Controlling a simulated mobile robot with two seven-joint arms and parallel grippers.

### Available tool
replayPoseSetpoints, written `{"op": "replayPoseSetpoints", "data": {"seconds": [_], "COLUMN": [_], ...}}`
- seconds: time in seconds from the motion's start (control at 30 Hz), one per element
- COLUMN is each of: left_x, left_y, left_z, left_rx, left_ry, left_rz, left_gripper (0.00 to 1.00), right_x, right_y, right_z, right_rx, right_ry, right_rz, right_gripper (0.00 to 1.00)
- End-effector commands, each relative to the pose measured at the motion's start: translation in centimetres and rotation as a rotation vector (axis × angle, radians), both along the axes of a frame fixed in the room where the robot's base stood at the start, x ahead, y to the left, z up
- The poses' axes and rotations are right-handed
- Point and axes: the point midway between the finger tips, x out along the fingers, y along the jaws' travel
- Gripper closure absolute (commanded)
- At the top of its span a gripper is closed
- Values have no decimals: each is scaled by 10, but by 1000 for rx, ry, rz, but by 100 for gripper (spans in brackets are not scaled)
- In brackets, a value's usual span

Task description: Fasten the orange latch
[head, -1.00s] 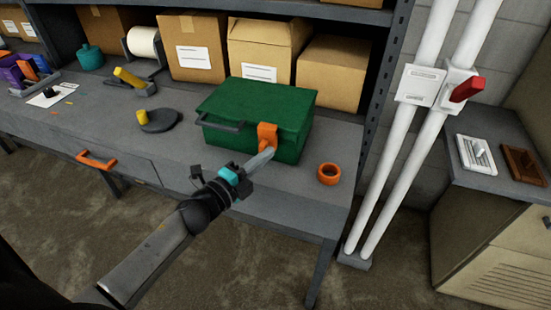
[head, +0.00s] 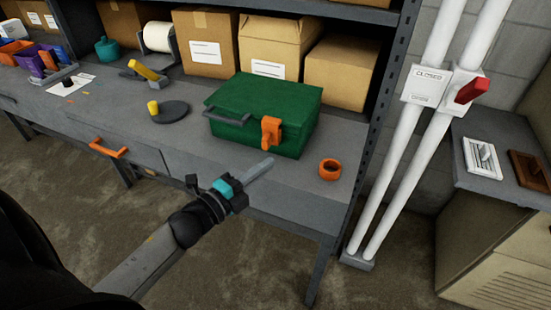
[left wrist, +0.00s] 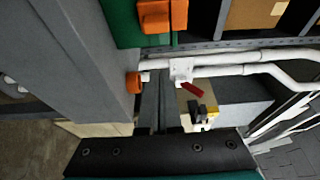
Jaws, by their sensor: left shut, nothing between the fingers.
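The green box (head: 243,112) sits lid down on the grey workbench, with a dark handle (head: 227,117) on its front. The orange latch (head: 271,133) hangs down flat against the box front, near its right end. In the left wrist view the latch (left wrist: 163,15) shows at the top, on the green box (left wrist: 121,22). My left gripper (head: 262,168) is shut and empty, in front of the box and below the latch, apart from it. Its fingers also show in the left wrist view (left wrist: 160,103). My right gripper is not in view.
An orange ring (head: 330,169) lies on the workbench (head: 300,197) right of the box. Cardboard boxes (head: 270,45) stand behind. White pipes with a red lever (head: 472,90) rise at right.

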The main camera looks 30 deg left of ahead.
Motion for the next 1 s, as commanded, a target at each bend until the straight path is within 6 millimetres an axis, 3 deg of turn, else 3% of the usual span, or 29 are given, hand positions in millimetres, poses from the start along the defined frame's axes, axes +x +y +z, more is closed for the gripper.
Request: {"op": "replayPoseSetpoints", "data": {"seconds": [0.07,0.33,1.0], "left_x": [-12,-35,-37], "left_y": [2,7,8], "left_z": [-1,0,-1], "left_rx": [-2,-1,-4], "left_ry": [4,0,2], "left_rz": [1,0,1], "left_gripper": [100,100,100], "right_x": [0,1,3], "right_y": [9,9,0], "right_z": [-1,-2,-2], "right_rx": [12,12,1], "right_ry": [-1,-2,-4], "right_rz": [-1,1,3], "right_gripper": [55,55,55]}}
